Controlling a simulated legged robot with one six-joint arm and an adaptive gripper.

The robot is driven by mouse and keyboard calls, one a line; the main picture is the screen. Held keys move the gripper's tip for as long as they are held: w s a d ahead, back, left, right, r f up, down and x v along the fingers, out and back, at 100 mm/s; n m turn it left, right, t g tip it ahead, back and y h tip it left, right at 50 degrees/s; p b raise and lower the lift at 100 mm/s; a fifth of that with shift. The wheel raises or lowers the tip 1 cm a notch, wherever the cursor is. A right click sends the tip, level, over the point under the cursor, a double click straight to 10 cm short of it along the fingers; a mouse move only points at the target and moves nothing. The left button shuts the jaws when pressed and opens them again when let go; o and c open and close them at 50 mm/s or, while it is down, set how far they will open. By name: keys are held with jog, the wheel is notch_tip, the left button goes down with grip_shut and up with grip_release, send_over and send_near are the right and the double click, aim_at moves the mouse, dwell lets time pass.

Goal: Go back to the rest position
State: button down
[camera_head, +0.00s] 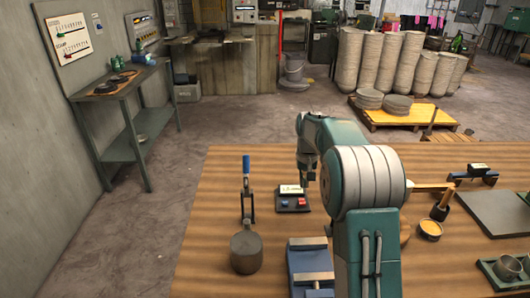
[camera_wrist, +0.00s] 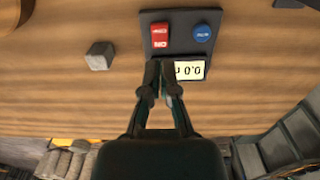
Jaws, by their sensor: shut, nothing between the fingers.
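My gripper (camera_wrist: 164,68) is shut and empty in the wrist view, with its fingertips close together. The fingertips overlap the lower edge of a dark control box (camera_wrist: 182,42) in that view. The box has a red button (camera_wrist: 160,35), a blue button (camera_wrist: 202,33) and a lit display (camera_wrist: 190,70); I cannot tell whether the gripper touches it. In the head view my gripper (camera_head: 306,182) hangs over the wooden table next to the same box (camera_head: 293,205). My teal arm hides part of the table.
A small grey block (camera_wrist: 100,56) lies beside the box in the wrist view. On the table (camera_head: 205,200) stand a blue-handled clamp (camera_head: 246,190), a dark cylinder (camera_head: 246,252), a blue vise (camera_head: 310,262) and an orange-filled bowl (camera_head: 430,228).

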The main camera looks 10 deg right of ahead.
jog(key=s+a+r+n+t, duration=0.1)
jog(key=s+a+r, duration=0.3)
jog(key=s+r, duration=0.35)
jog(key=s+a+r+t, duration=0.2)
jog(key=s+a+r, duration=0.3)
jog(key=s, duration=0.4)
jog(key=s+a+f+n+t, duration=0.1)
jog(key=s+a+t, duration=0.1)
jog(key=s, duration=1.6)
jog(key=shift+s+a+f+t, duration=0.2)
jog(key=shift+s+a+t, duration=0.1)
jog(key=shift+a, duration=0.3)
jog(key=shift+w, duration=0.1)
